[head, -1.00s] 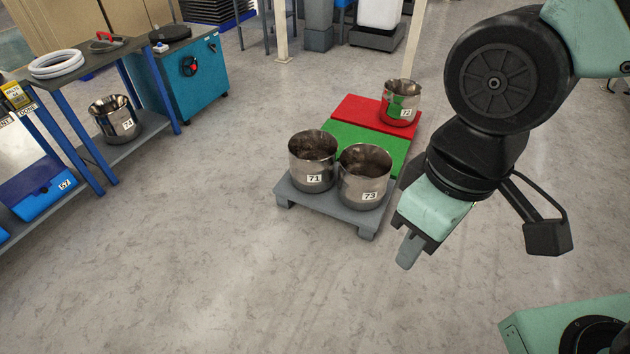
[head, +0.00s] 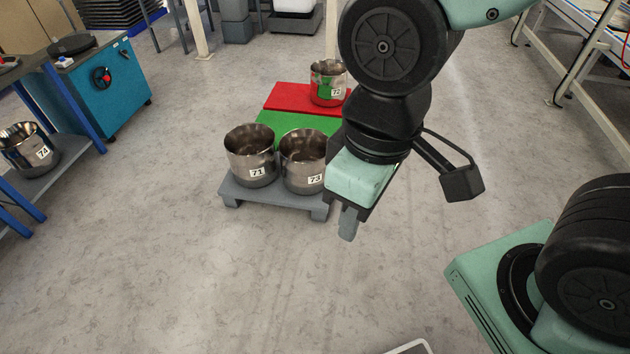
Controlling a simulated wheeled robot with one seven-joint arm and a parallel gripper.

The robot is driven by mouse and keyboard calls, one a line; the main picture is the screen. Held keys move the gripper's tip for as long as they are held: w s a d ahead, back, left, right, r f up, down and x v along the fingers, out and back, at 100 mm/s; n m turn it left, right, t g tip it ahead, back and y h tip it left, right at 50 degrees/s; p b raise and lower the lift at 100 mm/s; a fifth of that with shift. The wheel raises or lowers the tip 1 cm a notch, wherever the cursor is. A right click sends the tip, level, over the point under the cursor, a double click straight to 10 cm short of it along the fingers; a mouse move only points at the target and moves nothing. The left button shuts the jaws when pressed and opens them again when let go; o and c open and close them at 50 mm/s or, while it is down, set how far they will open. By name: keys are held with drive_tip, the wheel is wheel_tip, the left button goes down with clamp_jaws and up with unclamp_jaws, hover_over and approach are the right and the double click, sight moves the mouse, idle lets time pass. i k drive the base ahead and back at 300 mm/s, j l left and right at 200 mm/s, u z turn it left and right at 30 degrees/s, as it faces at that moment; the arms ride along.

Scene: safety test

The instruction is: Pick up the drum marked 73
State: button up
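The drum marked 73 (head: 301,171) is an open-topped steel drum standing upright on the grey part of a low platform (head: 270,196). Its right edge is partly hidden behind my gripper. The drum marked 71 (head: 250,161) stands close on its left. The drum marked 72 (head: 327,88) stands farther back on the platform's red part. My gripper (head: 349,222) points down, to the right of and nearer than drum 73. Only one grey finger shows clearly, so I cannot see whether it is open or shut. Nothing hangs from it.
The platform's green part (head: 290,127) lies bare behind drums 71 and 73. The drum marked 74 (head: 28,155) sits on a blue-framed shelf at the left. A teal cabinet (head: 110,85) stands behind it. The floor in front of the platform is clear.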

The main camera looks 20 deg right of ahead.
sight(302, 152)
drive_tip(key=i+z, duration=0.15)
drive_tip(key=i, duration=1)
drive_tip(key=i+j+z, duration=0.1)
drive_tip(key=i, duration=1)
